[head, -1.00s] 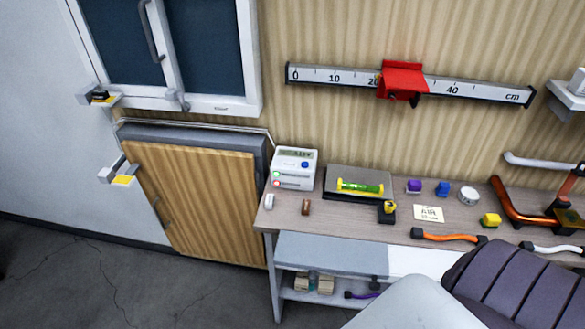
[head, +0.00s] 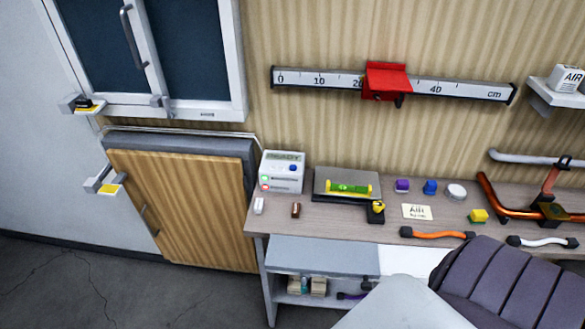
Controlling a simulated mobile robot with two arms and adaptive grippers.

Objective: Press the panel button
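A white panel box (head: 273,182) stands at the back left of the workbench. Its sloped face has a display that appears to read READY. A round blue button (head: 293,168) sits on the right of this face, below the display. A green light (head: 265,178) and a red light (head: 265,187) show on its left side. Nothing covers the button or touches the box. Neither of my grippers is in view.
The workbench (head: 330,225) holds a dark plate with a green level (head: 348,188), a yellow-and-black piece (head: 376,211), an AIR card (head: 417,211), small blocks and hoses. Bent pipes (head: 505,205) stand at right. A ruler rail (head: 320,82) with a red slider (head: 386,80) hangs above.

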